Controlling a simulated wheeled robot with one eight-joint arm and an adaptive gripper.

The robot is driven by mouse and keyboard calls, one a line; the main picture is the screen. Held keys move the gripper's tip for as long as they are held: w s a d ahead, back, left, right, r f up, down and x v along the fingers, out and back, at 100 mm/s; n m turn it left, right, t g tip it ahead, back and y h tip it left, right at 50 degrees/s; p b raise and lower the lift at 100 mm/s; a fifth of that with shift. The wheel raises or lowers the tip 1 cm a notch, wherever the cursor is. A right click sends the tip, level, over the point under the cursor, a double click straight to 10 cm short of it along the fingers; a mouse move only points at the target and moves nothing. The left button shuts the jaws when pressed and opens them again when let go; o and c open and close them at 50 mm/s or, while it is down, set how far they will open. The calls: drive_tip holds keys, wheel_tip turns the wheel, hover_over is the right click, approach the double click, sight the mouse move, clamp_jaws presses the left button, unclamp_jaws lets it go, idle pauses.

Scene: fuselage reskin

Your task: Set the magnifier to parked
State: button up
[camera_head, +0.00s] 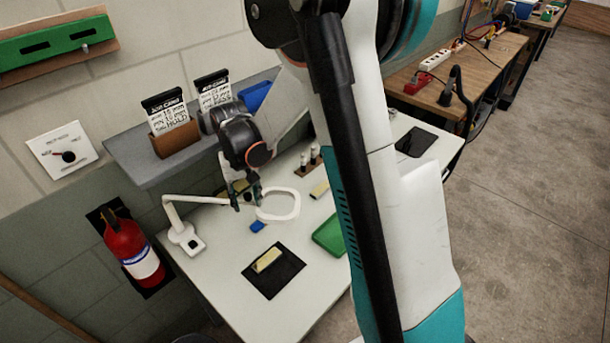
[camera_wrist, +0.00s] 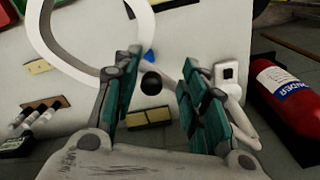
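The magnifier is a white ring (camera_head: 278,205) on a thin white jointed arm (camera_head: 200,199), with its base (camera_head: 186,238) at the table's left edge. The ring is held out over the table. My gripper (camera_head: 246,196) is at the arm's end beside the ring. In the wrist view, the fingers (camera_wrist: 158,95) are apart, with a black round knob (camera_wrist: 151,82) seen between their tips. I cannot tell whether they touch it. The ring (camera_wrist: 88,68) shows at upper left and the base (camera_wrist: 228,73) at right. Part of the arm is hidden behind the right finger.
A grey shelf (camera_head: 135,165) with card holders hangs above the table's back. A red fire extinguisher (camera_head: 132,248) is left of the table. A black mat (camera_head: 290,270) with a yellow block, a green tray (camera_head: 330,236) and a small blue piece (camera_head: 258,226) lie nearby.

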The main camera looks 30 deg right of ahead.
drive_tip(key=s+a+m, duration=0.2)
drive_tip(key=s+a, duration=0.2)
drive_tip(key=a, duration=0.1)
wheel_tip(320, 180, up, 14)
drive_tip(key=p, duration=0.4)
drive_tip(key=w+d+f+t+h+b, duration=0.1)
drive_tip(key=w+d+f+h+b, duration=0.2)
drive_tip(key=d+f+b, duration=0.3)
drive_tip(key=w+d+f+h+b, duration=0.3)
drive_tip(key=d+f+b, duration=0.3)
drive_tip(key=d+f, duration=0.4)
drive_tip(key=w+d+f+m+t+h+b, duration=0.1)
drive_tip(key=d+f+b, duration=0.6)
drive_tip(key=d, duration=1.1)
drive_tip(key=shift+w+f+t+h, duration=0.3)
drive_tip(key=shift+w+f+h, duration=0.25)
drive_tip(key=shift+w+h, duration=0.55)
drive_tip(key=shift+w+d, duration=0.1)
drive_tip(key=shift+w, duration=0.05)
